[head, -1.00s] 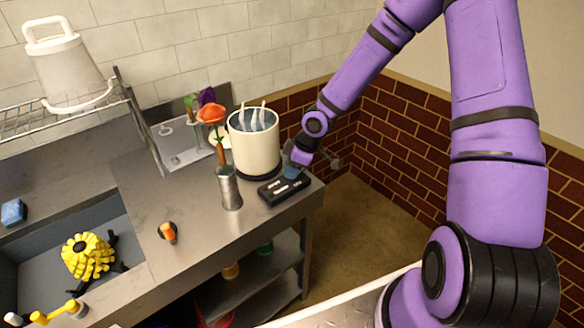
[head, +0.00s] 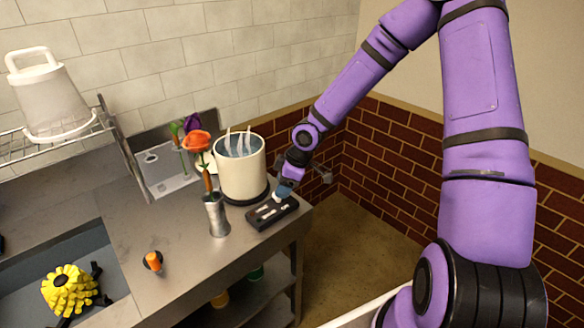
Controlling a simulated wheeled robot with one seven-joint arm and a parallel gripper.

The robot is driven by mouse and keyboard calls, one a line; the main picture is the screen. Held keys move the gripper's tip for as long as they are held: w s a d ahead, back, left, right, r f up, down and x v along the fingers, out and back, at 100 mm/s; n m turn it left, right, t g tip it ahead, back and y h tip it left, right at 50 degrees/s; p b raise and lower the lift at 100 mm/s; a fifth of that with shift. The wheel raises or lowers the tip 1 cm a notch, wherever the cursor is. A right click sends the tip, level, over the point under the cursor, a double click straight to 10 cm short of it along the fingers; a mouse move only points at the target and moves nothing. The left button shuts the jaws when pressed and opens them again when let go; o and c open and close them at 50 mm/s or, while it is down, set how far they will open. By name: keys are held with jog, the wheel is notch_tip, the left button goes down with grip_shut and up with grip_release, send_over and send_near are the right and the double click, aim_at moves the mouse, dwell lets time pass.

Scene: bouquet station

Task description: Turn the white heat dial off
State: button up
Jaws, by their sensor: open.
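A black control box (head: 259,221) lies on the steel counter in front of the pot, with small white marks or parts on its top. I cannot tell which of these white parts is the heat dial. My gripper (head: 283,191) points down at the back right part of the box, with its bluish-white fingertips at or just above its top. It is open; whether it touches the dial is too small to tell. It hides part of the box's back edge.
A cream pot (head: 240,174) stands on a black base close left of my gripper. A metal vase (head: 216,218) with an orange flower (head: 196,141) stands left of the box. An orange-topped knob (head: 153,261) is nearer the front. The counter's right edge is close by.

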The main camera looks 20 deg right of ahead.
jog(key=v, duration=0.7)
jog(key=shift+r, duration=0.35)
jog(key=shift+s+d, duration=0.15)
jog(key=s+d+r+m+t+h, duration=0.1)
jog(key=s+r+m, duration=0.5)
jog(key=s+r, duration=0.7)
jog(key=s+d+r+m+t+h, duration=0.2)
jog(key=s+r+m, duration=0.4)
jog(key=s+r, duration=0.8)
jog(key=shift+s+m+h, duration=0.15)
jog(key=shift+m+h, duration=0.25)
jog(key=shift+h, duration=0.1)
